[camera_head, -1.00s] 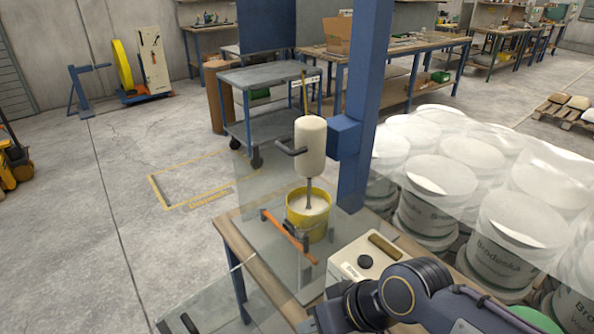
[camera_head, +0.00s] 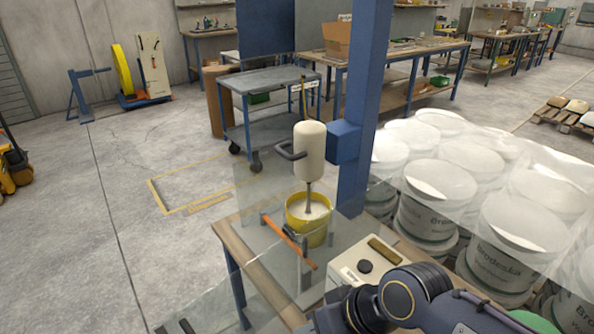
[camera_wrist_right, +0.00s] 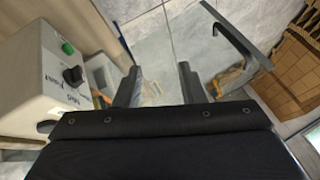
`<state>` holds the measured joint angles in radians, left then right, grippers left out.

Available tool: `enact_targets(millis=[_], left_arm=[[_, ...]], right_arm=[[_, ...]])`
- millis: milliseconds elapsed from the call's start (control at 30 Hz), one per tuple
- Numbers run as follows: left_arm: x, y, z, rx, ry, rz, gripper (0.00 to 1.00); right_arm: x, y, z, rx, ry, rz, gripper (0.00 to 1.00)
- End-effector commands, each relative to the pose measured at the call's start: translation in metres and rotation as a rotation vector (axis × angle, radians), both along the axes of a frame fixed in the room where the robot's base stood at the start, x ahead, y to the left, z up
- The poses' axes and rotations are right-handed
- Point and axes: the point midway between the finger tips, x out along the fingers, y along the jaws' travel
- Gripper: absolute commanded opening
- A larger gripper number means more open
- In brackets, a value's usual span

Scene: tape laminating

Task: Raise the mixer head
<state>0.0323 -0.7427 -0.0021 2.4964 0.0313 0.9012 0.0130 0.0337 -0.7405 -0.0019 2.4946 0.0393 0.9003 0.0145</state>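The mixer head (camera_head: 310,150) is a cream cylinder with a dark side handle (camera_head: 288,152), mounted beside a blue column (camera_head: 362,110). Its shaft (camera_head: 308,196) reaches down into a yellow bucket (camera_head: 316,236) of pale material on the table. An orange bar (camera_head: 287,240) lies across the front of the bucket. A control box (camera_head: 352,264) stands on the table; in the right wrist view it (camera_wrist_right: 35,75) shows a green button and black knob. My right gripper (camera_wrist_right: 160,78) is open and empty beside this box; its fingers are hidden in the head view. My left gripper is not in view.
Clear panels surround the table (camera_head: 262,290). White buckets (camera_head: 435,210) under clear sheeting crowd the right. A grey cart (camera_head: 265,78) stands behind. Open floor (camera_head: 120,220) lies left. A grey angled bar (camera_wrist_right: 238,40) is right of my fingers in the wrist view.

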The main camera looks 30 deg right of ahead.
Motion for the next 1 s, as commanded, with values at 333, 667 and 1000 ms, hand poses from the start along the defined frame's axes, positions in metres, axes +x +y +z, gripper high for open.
enact_targets(millis=[333, 667, 1000], left_arm=[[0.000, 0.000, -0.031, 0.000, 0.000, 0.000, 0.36], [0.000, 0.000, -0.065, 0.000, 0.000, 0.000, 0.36], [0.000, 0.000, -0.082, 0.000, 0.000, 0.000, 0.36]], right_arm=[[0.086, 0.024, 0.045, 0.619, 0.053, -0.387, 0.36], [0.227, -0.053, 0.099, 1.519, 0.127, -0.974, 0.36], [0.294, -0.158, 0.094, 2.129, 0.175, -1.321, 0.36]])
